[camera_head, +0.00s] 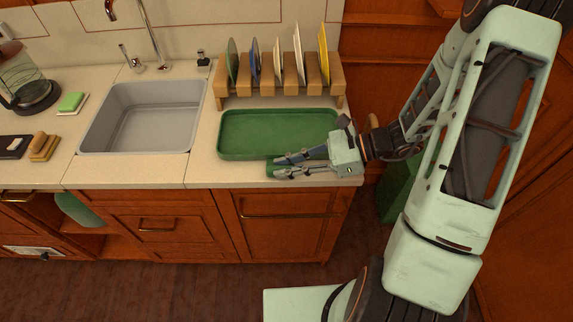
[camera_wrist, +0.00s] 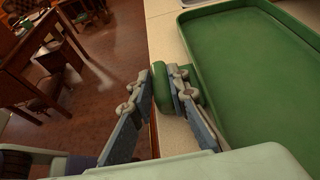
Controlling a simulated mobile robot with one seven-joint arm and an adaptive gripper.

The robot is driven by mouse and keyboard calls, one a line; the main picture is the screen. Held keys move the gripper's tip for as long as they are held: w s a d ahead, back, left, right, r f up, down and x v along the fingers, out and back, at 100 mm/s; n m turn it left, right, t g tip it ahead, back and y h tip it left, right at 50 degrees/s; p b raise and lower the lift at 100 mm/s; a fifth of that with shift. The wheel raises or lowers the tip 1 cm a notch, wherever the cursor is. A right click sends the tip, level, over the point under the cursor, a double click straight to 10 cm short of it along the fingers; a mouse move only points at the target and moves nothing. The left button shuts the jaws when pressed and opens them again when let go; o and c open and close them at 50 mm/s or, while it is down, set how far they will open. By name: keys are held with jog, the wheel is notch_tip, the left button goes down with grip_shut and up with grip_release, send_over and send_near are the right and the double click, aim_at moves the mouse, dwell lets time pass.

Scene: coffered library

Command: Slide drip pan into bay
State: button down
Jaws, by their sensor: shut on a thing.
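The drip pan is a shallow green tray (camera_head: 262,135) with a raised rim and rounded corners. It lies flat on the pale counter, in front of the wooden dish rack (camera_head: 280,88). My gripper (camera_head: 277,166) is at the pan's front side, low over the counter's front edge. In the wrist view my gripper (camera_wrist: 168,74) has its two fingers shut on the pan's rounded green handle (camera_wrist: 163,92), with one finger on each side. The pan's floor (camera_wrist: 245,65) looks empty. The space under the rack is the likely bay; its depth is hidden from view.
Several plates stand upright in the rack. A grey sink (camera_head: 145,115) lies to the left, with a green sponge (camera_head: 72,101), a brush (camera_head: 43,146) and a glass carafe (camera_head: 22,75) beyond it. Drawers and cupboard doors are below the counter's front edge.

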jog(key=shift+f, duration=0.1)
jog(key=c, duration=1.8)
grip_release()
jog(key=shift+o, duration=0.2)
jog(key=v, duration=1.2)
